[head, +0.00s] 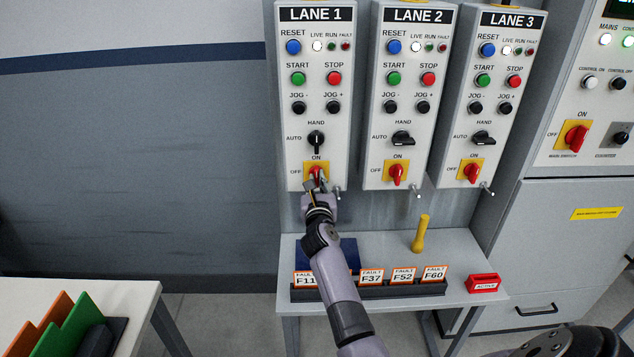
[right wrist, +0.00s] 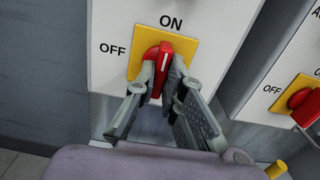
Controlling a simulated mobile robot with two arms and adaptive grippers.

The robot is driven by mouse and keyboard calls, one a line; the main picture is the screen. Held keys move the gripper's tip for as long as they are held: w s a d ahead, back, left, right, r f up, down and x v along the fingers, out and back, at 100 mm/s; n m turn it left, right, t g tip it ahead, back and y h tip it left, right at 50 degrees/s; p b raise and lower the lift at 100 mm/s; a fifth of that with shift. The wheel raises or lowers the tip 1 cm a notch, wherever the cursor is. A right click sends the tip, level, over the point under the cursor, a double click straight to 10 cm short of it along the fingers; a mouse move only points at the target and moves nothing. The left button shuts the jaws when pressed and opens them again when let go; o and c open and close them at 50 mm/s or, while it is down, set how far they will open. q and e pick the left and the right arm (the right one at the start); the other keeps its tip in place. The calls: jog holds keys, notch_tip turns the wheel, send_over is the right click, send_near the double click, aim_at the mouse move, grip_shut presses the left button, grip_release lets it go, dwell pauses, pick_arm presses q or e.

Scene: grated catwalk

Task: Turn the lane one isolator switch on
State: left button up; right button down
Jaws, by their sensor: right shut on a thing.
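The lane one panel (head: 302,119) hangs at the left of three panels. Its isolator is a red handle on a yellow plate (head: 312,165), with ON above and OFF to the left. In the right wrist view the red isolator handle (right wrist: 164,64) stands nearly upright, its white line pointing towards ON. My right gripper (head: 316,184) is shut on this handle, one finger on each side, and it also shows in the right wrist view (right wrist: 160,88). My left gripper is not in view.
Lane two (head: 376,157) and lane three (head: 453,155) panels hang to the right with similar red switches. A main-switch cabinet (head: 560,230) stands at right.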

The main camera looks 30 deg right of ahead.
jog(key=shift+f+m, duration=0.1)
jog(key=shift+m, duration=0.2)
jog(key=c, duration=1.7)
grip_release()
jog(key=v, duration=1.2)
